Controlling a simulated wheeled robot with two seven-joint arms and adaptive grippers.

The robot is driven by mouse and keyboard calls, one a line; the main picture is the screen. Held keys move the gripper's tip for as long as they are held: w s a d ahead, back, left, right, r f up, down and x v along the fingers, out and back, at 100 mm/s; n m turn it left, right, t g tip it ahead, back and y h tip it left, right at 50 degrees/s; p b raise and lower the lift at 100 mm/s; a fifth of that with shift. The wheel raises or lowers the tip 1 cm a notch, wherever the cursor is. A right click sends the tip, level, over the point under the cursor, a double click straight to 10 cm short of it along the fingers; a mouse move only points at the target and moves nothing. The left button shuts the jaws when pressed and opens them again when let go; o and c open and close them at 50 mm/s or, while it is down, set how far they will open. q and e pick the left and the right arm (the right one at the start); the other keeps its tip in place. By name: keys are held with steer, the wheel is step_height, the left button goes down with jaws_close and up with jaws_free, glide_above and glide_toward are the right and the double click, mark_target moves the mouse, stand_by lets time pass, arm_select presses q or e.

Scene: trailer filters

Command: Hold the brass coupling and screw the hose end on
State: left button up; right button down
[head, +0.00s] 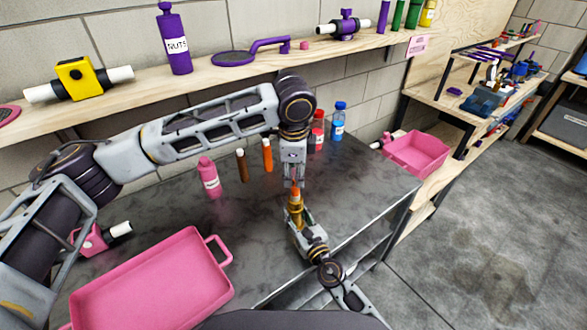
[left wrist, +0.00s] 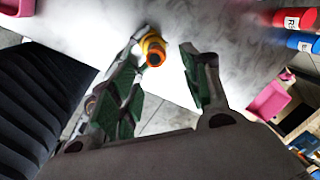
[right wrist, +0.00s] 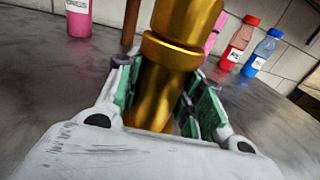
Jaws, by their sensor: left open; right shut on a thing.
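The brass coupling (head: 295,213) stands roughly upright in my right gripper (head: 300,228), above the dark workbench. In the right wrist view the fingers are shut on the coupling (right wrist: 165,85), around its lower part. An orange piece (head: 295,189) sits at its top, probably the hose end; how far it is screwed on I cannot tell. My left gripper (head: 293,180) points down just above this piece. In the left wrist view the fingers are open, and the orange piece (left wrist: 155,55) shows between them, nearer the left-hand finger. Contact there cannot be made out.
A pink tray (head: 150,285) lies at the front left of the workbench (head: 350,210). A pink bottle (head: 209,178), brown and orange tubes (head: 267,155), and red (head: 318,130) and blue bottles (head: 338,120) stand behind the grippers. A wooden shelf (head: 220,80) runs along the wall.

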mark_target(295, 191)
arm_select(q)
steer(key=shift+s+a+r+n+t, duration=0.15)
steer(key=shift+s+r+n, duration=0.2)
steer(key=shift+n, duration=2.5)
steer(key=shift+s+r+n+t, duration=0.2)
steer(key=shift+r+n, duration=0.15)
steer(key=shift+n, duration=2.55)
steer(key=shift+s+a+r+n+t, duration=0.15)
steer(key=shift+s+r+n, duration=0.2)
steer(key=shift+n, duration=2.5)
steer(key=shift+d, duration=0.1)
steer(key=shift+w+f, duration=0.1)
steer(key=shift+f, duration=0.05)
steer(key=shift+x, duration=5.85)
steer(key=shift+d, duration=0.15)
steer(key=shift+c, duration=0.4)
